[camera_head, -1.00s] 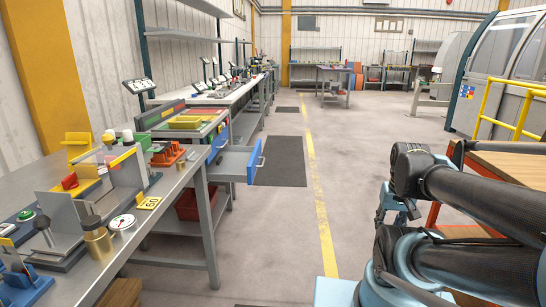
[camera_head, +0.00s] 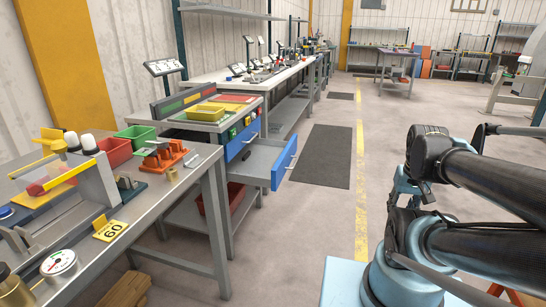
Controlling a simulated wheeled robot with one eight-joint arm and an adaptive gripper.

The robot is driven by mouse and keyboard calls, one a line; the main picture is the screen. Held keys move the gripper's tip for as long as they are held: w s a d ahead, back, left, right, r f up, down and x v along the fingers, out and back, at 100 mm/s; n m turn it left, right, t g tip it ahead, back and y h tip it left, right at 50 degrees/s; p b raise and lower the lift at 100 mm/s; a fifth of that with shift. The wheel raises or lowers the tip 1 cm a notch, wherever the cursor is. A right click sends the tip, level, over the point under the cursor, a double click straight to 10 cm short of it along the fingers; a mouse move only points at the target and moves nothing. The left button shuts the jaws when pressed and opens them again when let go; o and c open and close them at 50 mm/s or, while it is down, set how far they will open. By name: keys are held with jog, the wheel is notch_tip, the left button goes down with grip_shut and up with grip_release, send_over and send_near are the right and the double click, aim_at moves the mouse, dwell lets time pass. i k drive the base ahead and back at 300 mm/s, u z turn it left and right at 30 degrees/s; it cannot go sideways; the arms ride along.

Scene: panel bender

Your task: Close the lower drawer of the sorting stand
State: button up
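The sorting stand (camera_head: 193,127) is grey with a blue drawer side and stands left of centre, beyond the near workbench. Its lower drawer (camera_head: 285,162) is pulled out to the right, toward the aisle. The drawer has a blue front with a handle and a grey, empty-looking tray (camera_head: 258,157). The upper blue drawer (camera_head: 242,139) above it looks pushed in. My dark arm with light blue joints fills the lower right.
The near workbench (camera_head: 180,192) carries a gauge (camera_head: 59,263), a yellow "60" sign (camera_head: 109,229) and red and green bins. A red bin (camera_head: 233,196) sits below the stand. Open floor with a dark mat (camera_head: 322,157) and a yellow line (camera_head: 361,180) lies right of the drawer.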

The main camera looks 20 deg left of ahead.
aim_at(268, 162)
jog(key=u, duration=0.45)
jog(key=i, duration=1)
jog(key=u, duration=0.5)
